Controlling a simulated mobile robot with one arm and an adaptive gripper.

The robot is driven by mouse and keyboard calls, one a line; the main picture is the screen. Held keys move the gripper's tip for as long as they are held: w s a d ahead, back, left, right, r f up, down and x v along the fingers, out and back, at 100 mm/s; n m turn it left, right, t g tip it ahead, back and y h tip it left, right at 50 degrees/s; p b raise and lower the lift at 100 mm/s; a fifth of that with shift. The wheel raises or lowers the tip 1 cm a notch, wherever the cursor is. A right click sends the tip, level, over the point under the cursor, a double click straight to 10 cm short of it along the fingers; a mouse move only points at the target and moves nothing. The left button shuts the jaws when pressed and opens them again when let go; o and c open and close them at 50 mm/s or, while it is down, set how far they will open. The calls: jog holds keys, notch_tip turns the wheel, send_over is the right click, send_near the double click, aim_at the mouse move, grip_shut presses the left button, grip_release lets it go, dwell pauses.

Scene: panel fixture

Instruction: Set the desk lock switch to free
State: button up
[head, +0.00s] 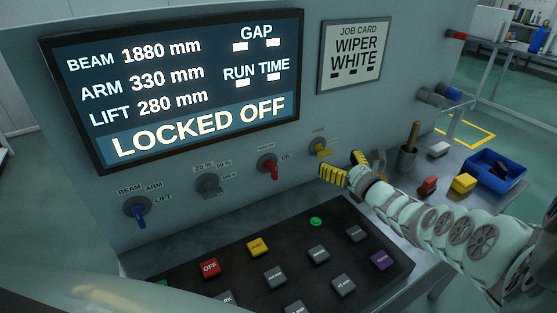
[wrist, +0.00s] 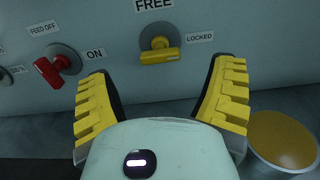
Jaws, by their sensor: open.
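The desk lock switch (wrist: 160,56) is a yellow lever on a round grey base. In the head view the yellow switch (head: 320,149) is at the right end of the switch row. My gripper (head: 346,167) is open and empty just in front of the panel, close to the switch. In the wrist view its yellow fingers (wrist: 161,78) stand on either side below the lever, apart from it.
The red FEED switch (wrist: 54,67) is left of the lock switch and points to lower left. The display (head: 180,80) reads LOCKED OFF. A black button desk (head: 215,245) lies below. A cup (head: 407,158) and blue bin (head: 490,175) stand at right.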

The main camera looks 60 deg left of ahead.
aim_at(328, 154)
jog(key=a+b, duration=0.1)
jog(key=a, duration=0.2)
jog(key=shift+a+f+b, duration=0.2)
jog(key=shift+b, duration=0.2)
jog(key=shift+a+r, duration=0.15)
jog(key=shift+a, duration=0.45)
jog(key=shift+c, duration=0.2)
jog(key=shift+w, duration=0.1)
jog(key=c, duration=1.2)
jog(key=shift+o, duration=0.2)
jog(key=shift+d+b, duration=0.1)
jog(key=shift+b, duration=0.2)
